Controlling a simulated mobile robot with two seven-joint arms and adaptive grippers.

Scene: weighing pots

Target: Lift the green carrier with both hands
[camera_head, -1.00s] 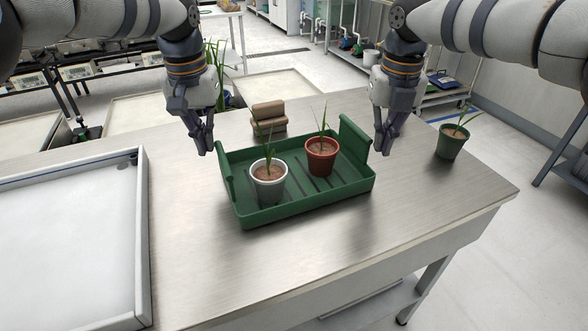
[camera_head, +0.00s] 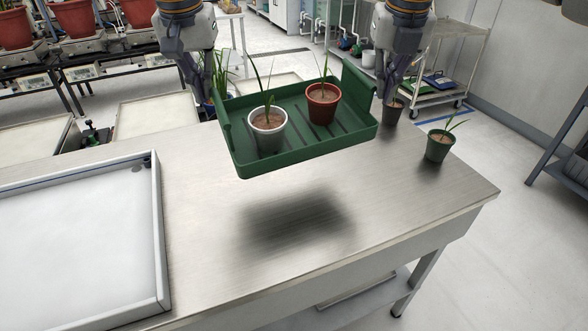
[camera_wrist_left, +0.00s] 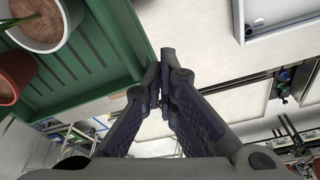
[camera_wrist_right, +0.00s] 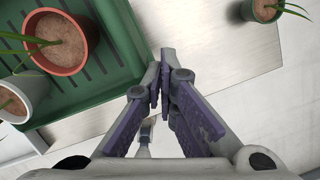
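The green carrier (camera_head: 300,153) hangs level in the air above the steel table, its dark shadow below it. A white pot (camera_head: 268,138) and a red-brown pot (camera_head: 322,110), each with a plant, stand upright in it. My left gripper (camera_head: 211,98) is at the carrier's left end, and the left wrist view shows its fingers (camera_wrist_left: 164,82) closed at the rim. My right gripper (camera_head: 384,92) is at the raised right end, its fingers (camera_wrist_right: 161,82) closed at that rim in the right wrist view. The exact contact is partly hidden in both.
A large white tray (camera_head: 80,235) covers the table's left. The front middle is clear.

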